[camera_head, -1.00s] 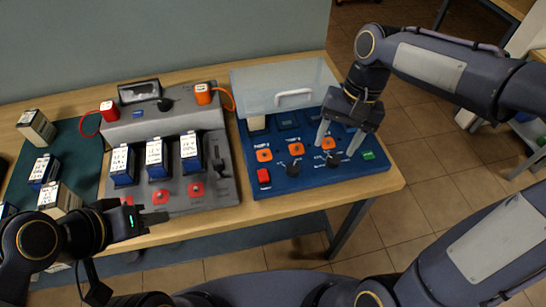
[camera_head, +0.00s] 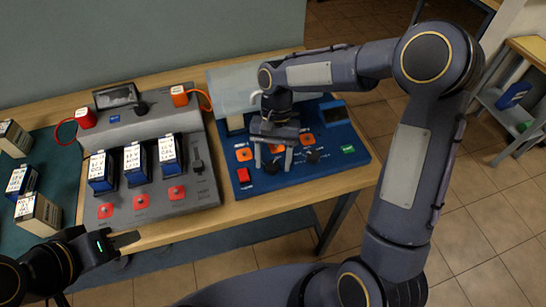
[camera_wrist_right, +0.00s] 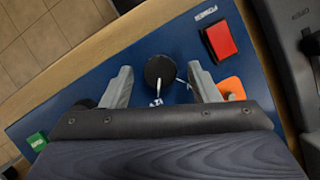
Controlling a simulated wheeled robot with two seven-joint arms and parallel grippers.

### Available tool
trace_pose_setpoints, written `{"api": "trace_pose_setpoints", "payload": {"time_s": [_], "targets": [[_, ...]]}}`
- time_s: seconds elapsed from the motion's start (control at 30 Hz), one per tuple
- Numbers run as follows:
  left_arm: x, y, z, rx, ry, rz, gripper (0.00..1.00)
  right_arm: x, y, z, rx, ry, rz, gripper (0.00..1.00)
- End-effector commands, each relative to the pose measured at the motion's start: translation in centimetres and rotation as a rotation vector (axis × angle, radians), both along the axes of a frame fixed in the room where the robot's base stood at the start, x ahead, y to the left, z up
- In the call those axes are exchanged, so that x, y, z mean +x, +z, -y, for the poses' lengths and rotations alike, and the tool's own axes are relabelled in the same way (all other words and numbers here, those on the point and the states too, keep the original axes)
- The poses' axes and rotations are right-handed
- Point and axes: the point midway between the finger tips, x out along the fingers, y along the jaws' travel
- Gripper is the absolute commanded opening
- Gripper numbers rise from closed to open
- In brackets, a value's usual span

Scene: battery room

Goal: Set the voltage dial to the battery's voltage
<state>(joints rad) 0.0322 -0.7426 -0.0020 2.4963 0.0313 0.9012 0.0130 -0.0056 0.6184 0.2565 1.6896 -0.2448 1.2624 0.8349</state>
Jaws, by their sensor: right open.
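A blue panel (camera_head: 330,170) holds two black dials. The left dial (camera_head: 271,167) lies between the two fingers of my right gripper (camera_head: 275,158), which is open. In the right wrist view this round dial (camera_wrist_right: 159,70), with a pale pointer mark, sits between the open fingertips (camera_wrist_right: 160,85), with gaps on both sides. The right dial (camera_head: 313,156) is just right of the gripper. Which dial is for voltage cannot be read. A pale battery (camera_head: 236,124) stands at the panel's back left, partly covered. My left gripper (camera_head: 124,245) hovers near the table's front edge, apart from the panel.
A grey station (camera_head: 150,205) holds several blue labelled batteries (camera_head: 133,165) left of the panel. More batteries (camera_head: 38,212) stand on a teal mat at the far left. A red button (camera_head: 243,174), orange buttons and a green button (camera_head: 348,149) surround the dials. A clear cover is behind.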

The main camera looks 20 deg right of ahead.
Motion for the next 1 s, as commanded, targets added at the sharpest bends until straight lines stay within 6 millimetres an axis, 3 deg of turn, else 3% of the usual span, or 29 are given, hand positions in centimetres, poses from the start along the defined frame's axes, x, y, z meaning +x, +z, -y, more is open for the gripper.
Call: {"api": "trace_pose_setpoints", "payload": {"time_s": [0.27, 0.6, 1.0], "targets": [[0.00, 0.00, 0.00, 0.000, 0.000, 0.000, 0.36, -0.04, -0.16, -0.03, 0.000, 0.000, 0.001, 0.54], [0.00, 0.00, 0.00, 0.000, 0.000, 0.000, 0.36, -0.04, -0.12, -0.02, 0.000, 0.000, 0.001, 0.11], [0.00, 0.41, 0.00, 0.000, 0.000, 0.000, 0.36, 0.01, -0.02, -0.12, 0.000, 0.089, 0.000, 0.11]]}}
